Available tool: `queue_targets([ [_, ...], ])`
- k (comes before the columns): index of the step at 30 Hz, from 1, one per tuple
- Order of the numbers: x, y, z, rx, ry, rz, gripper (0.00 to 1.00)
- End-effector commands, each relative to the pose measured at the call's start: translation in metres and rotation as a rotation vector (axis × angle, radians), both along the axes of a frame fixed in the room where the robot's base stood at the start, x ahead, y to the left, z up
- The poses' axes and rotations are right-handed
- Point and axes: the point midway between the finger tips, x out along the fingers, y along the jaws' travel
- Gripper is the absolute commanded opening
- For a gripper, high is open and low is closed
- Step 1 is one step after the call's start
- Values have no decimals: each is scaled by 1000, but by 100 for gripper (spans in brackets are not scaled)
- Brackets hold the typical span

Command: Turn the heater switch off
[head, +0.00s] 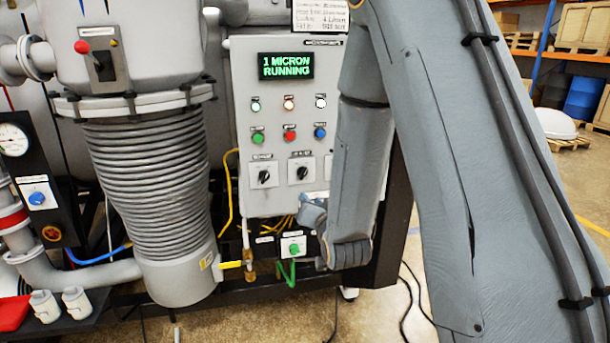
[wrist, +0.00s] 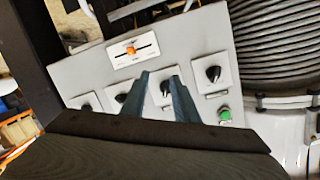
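The grey control panel (head: 240,100) carries several black rotary switches. Two show in the head view, a left one (head: 264,178) and a second one (head: 302,173); my arm hides the panel's right part. The wrist view is turned over and shows a row of black switches, including one (wrist: 122,97) left of my fingers and one (wrist: 213,73) at the right. I cannot read which is the heater switch. My gripper (wrist: 159,76) is open, its two fingers apart, with a black knob (wrist: 166,87) seen between them. Contact cannot be told. My arm hides the fingers in the head view.
A display (head: 286,66) reads "1 MICRON RUNNING". Below it are lamps and green, red (head: 290,135) and blue buttons. An orange-handled slider (wrist: 131,50) is on the panel. A ribbed bellows (head: 150,185) stands left of the panel, and a green button box (head: 293,247) sits below it.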

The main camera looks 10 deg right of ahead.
Motion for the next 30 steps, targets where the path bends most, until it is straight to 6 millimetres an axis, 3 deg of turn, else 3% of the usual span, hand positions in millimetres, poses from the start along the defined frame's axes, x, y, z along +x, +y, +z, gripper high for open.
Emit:
queue_targets([
  [3, 2, 0, 17, 36, -108, -5, 27],
  [9, 6, 0, 31, 62, -190, -6, 27],
  [22, 64, 0, 32, 62, -193, -6, 27],
  [30, 80, 0, 31, 62, -191, -7, 27],
])
